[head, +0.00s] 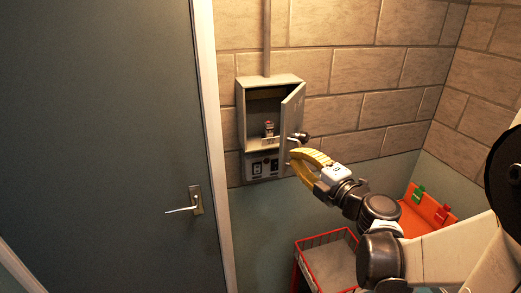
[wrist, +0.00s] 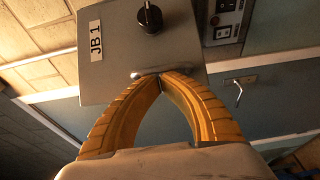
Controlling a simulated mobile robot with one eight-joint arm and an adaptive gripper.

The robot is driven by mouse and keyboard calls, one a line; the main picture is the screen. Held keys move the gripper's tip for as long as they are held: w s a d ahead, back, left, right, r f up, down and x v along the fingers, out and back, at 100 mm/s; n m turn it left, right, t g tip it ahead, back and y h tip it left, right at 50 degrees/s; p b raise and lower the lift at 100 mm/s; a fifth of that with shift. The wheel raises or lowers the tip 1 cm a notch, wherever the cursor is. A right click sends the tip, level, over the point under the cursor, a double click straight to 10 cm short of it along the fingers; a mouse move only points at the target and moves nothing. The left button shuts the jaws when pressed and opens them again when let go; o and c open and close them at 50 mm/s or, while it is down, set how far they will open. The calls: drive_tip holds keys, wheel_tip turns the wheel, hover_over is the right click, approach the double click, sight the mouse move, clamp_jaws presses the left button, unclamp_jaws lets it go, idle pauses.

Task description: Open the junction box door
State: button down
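The grey junction box (head: 250,88) is fixed to the brick wall, and its door (head: 291,113) stands partly open, swung out on the right side. Inside the box a small red-topped part (head: 269,128) shows. My gripper (head: 293,156) has yellow fingers at the door's lower free edge. In the wrist view the door's face (wrist: 115,85) carries a "JB 1" label (wrist: 96,40) and a black knob (wrist: 149,18). The fingertips (wrist: 152,78) close around the silver door handle (wrist: 150,71), which is partly hidden between them.
A panel with switches and sockets (head: 262,165) sits below the box opening. A dark door (head: 110,130) with a lever handle (head: 196,200) stands at the left. A red wire basket (head: 325,239) and an orange bin (head: 425,212) with green and red clips are below right.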

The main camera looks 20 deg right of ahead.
drive_tip(key=s+d, duration=0.2)
drive_tip(key=d, duration=0.4)
drive_tip(key=shift+s+d+b, duration=0.15)
drive_tip(key=shift+s+b, duration=0.2)
drive_tip(key=shift+b, duration=0.1)
